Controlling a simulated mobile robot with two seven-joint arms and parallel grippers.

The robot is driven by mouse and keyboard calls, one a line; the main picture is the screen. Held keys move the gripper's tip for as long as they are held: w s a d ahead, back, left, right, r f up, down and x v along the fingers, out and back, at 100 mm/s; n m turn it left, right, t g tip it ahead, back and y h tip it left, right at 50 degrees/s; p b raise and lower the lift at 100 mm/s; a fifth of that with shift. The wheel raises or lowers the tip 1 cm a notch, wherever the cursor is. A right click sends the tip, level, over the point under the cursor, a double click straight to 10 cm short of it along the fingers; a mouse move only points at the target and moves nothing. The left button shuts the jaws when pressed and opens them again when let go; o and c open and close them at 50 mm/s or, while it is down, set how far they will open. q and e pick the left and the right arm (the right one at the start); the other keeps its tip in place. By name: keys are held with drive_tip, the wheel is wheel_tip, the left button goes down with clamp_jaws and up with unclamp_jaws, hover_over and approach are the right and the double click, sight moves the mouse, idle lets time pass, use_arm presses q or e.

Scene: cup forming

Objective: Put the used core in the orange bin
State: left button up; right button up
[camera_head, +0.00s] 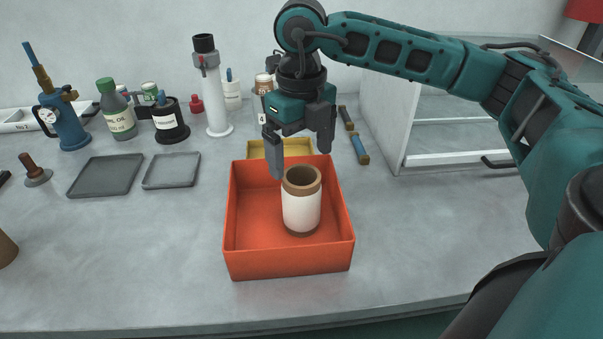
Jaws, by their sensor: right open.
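The used core (301,207) is a white cylinder with brown bands and a hollow brown top. It stands upright inside the orange bin (288,262), right of the bin's middle. My right gripper (301,163) is above the bin, pointing down, with its fingers apart. The core's top is just below and between the fingertips, and I see no grip on it. My left gripper is not in view.
Two grey trays (106,175) (171,170) lie left of the bin. A yellow tray (256,152) is behind it. Bottles, a white column (214,92) and a blue gauge tool (66,122) stand at the back. The front of the table is clear.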

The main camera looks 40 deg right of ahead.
drive_tip(key=shift+r, duration=1.65)
